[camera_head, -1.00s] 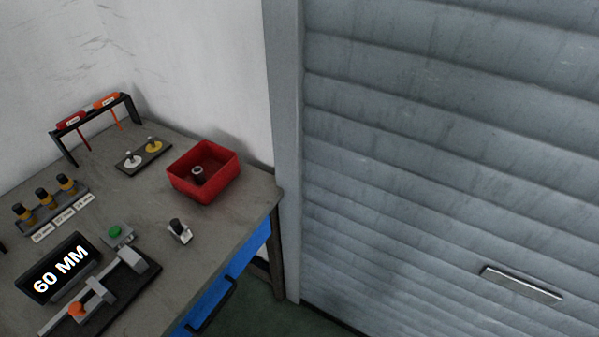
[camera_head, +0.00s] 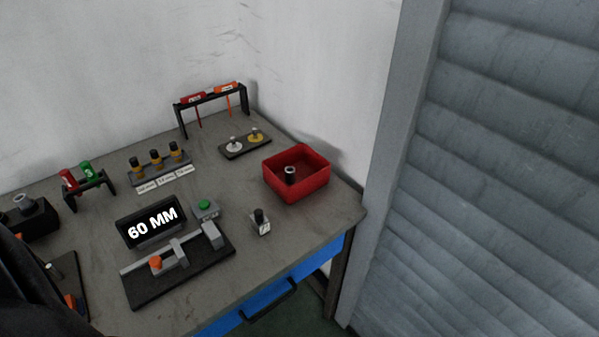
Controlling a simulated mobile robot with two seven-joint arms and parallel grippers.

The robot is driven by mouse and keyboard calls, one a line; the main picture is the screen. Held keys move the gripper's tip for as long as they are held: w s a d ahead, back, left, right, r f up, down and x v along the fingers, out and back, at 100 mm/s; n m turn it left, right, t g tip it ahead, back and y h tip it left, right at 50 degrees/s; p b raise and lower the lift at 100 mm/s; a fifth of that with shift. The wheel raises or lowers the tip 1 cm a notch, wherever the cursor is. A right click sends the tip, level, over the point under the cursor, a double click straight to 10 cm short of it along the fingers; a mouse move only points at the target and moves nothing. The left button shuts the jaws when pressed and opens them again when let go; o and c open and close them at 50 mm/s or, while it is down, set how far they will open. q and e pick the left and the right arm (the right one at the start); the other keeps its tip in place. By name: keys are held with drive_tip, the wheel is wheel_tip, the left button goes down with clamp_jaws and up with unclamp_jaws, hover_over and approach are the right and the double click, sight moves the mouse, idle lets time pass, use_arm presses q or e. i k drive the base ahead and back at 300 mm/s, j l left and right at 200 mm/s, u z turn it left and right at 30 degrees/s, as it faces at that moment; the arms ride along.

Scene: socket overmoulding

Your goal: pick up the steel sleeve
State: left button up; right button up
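A short hollow grey cylinder (camera_head: 290,175), which looks like the steel sleeve, stands upright in the red bin (camera_head: 313,187) at the back right of the workbench. Another grey ring-shaped part (camera_head: 24,203) sits on a black block at the far left, so I cannot be certain which one is the sleeve. Neither of my grippers is in view. A large dark shape at the lower left edge hides part of the bench; I cannot tell what it is.
The grey workbench (camera_head: 310,228) carries a 60 MM display (camera_head: 152,224), a measuring fixture (camera_head: 185,258), a small block with a dark knob (camera_head: 261,222), a tool rack (camera_head: 210,98) and holders. A wall and shutter bound it. Bench around the bin is mostly clear.

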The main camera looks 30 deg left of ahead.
sight(21, 200)
drive_tip(key=j+u, duration=0.2)
drive_tip(key=u, duration=2.55)
